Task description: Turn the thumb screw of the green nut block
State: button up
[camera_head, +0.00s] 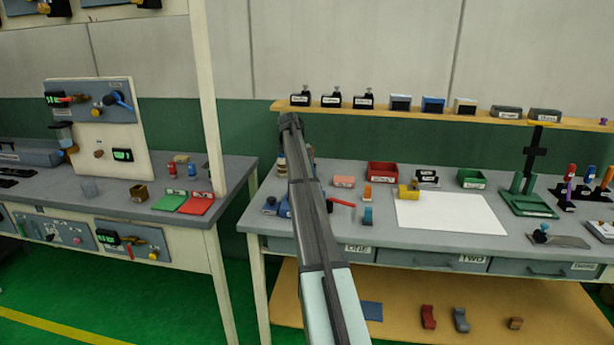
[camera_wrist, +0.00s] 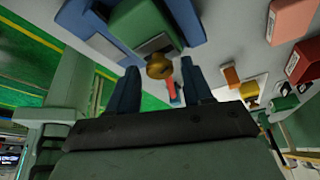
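In the wrist view, the green nut block (camera_wrist: 143,24) sits in a blue holder (camera_wrist: 188,18). A brass-coloured thumb screw (camera_wrist: 159,67) sticks out of the block toward my gripper. My gripper (camera_wrist: 160,64) is open, with one dark blue finger on each side of the thumb screw in the picture. Gaps show between the screw and both fingers; I cannot tell how far the tips reach along it. In the head view, my arm hides the gripper and the block. Part of a blue thing (camera_head: 285,207) shows beside the arm there.
In the head view, a red-handled item (camera_head: 341,203), an orange block (camera_head: 367,192) and a blue block (camera_head: 368,215) stand right of my arm. Red (camera_head: 383,170) and green (camera_head: 471,178) bins stand at the back.

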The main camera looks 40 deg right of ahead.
jog(key=shift+o, duration=0.5)
